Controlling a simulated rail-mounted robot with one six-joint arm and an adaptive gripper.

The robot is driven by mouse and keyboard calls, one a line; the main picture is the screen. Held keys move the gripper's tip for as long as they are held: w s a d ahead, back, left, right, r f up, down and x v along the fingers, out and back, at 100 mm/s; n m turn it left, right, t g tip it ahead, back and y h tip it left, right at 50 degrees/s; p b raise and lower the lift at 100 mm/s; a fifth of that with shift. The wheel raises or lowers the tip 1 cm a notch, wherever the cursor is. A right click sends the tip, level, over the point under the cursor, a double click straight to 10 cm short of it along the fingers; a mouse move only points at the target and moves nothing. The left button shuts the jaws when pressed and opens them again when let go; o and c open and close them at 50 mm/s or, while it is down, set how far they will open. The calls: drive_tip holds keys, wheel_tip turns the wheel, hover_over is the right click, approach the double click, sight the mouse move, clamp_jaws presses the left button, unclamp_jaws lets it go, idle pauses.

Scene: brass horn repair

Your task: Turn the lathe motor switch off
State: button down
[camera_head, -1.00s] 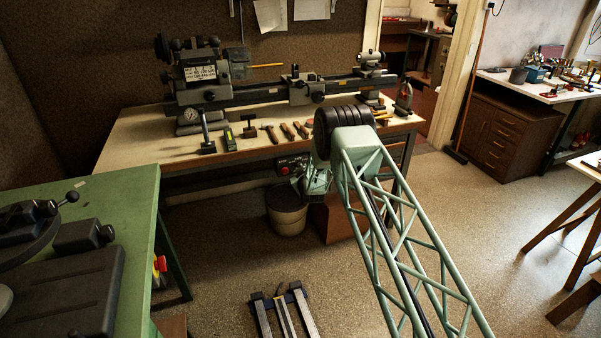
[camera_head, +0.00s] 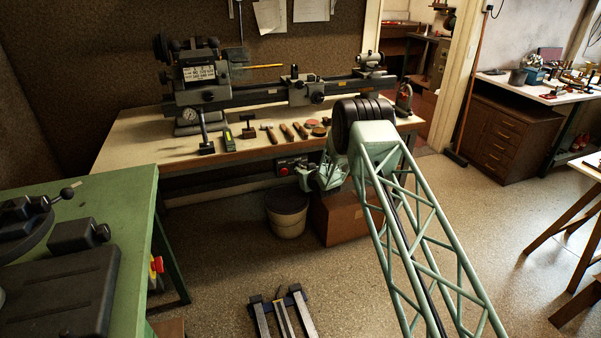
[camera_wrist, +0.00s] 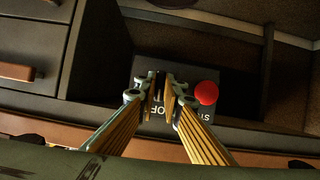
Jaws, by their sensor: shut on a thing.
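The lathe motor switch box (camera_head: 288,166) is a dark box under the front edge of the lathe bench. It also shows in the wrist view (camera_wrist: 140,72), with a red button (camera_wrist: 206,93) on its right and white lettering, partly covered, reading "OF" and "ST". My gripper (camera_wrist: 161,84) is in front of the box, left of the red button. Its fingers are close together, shut on the switch's lever, which they mostly hide. I cannot tell the lever's position. In the head view my gripper (camera_head: 306,177) is just right of the box. The lathe (camera_head: 270,92) stands on the bench.
The lathe bench (camera_head: 125,142) carries several hand tools along its front. A bucket (camera_head: 288,220) and a brown box (camera_head: 340,220) stand beneath. A green bench (camera_head: 120,205) is at the left.

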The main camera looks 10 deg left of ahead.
idle(0.5)
drive_tip(key=shift+r, duration=0.1)
drive_tip(key=c, duration=2.7)
unclamp_jaws()
drive_tip(key=shift+c, duration=0.2)
drive_tip(key=shift+s, duration=0.15)
drive_tip(key=v, duration=1.1)
drive_tip(key=shift+s+d, duration=0.25)
drive_tip(key=shift+r, duration=0.1)
